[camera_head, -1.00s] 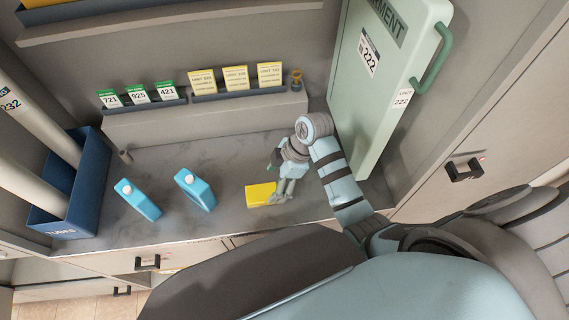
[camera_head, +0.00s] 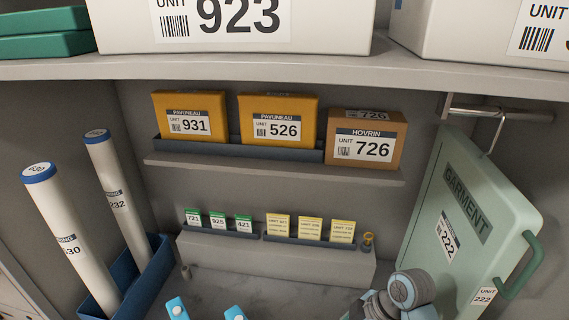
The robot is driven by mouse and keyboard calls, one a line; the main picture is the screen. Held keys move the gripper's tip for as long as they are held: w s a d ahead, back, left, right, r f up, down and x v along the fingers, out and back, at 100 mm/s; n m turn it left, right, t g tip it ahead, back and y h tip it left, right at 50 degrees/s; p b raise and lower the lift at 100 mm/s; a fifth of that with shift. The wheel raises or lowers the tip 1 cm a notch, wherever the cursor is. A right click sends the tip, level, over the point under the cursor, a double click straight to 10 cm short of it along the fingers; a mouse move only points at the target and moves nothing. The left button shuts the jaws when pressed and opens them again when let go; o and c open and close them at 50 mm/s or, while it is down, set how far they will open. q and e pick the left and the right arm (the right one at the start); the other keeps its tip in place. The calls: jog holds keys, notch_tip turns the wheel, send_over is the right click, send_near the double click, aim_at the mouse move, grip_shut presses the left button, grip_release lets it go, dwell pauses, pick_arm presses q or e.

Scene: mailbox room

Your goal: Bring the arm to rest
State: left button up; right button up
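One of my arms (camera_head: 403,291) shows at the bottom right, in front of the green garment box. Only its upper joints are in the picture. Its gripper is below the lower edge and hidden.
A green garment box (camera_head: 462,225) hangs from a rail at the right. A shelf (camera_head: 280,170) holds boxes 931, 526 and 726. Below, a ledge (camera_head: 270,262) carries several small cards. A blue bin (camera_head: 152,270) with tubes stands left.

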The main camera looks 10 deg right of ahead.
jog(key=s+d+f+m+t+h, duration=0.1)
jog(key=s+d+f+m+h, duration=0.2)
jog(key=s+m, duration=0.5)
jog(key=s+d+f+m+t+h, duration=0.15)
jog(key=s+d+m, duration=0.35)
jog(key=s, duration=0.5)
notch_tip(320, 180, down, 21)
jog(key=d+g+b, duration=0.1)
pick_arm(q)
notch_tip(320, 180, down, 2)
jog(key=shift+f+b, duration=0.1)
jog(key=shift+b, duration=0.5)
pick_arm(e)
jog(key=s+f+m+g, duration=0.1)
jog(key=s+f, duration=1.2)
jog(key=s, duration=0.1)
jog(key=shift+s+d, duration=0.35)
pick_arm(q)
jog(key=shift+c, duration=0.4)
pick_arm(e)
jog(key=shift+f+g+h, duration=0.1)
jog(key=shift+g+h, duration=0.15)
jog(key=shift+c, duration=0.3)
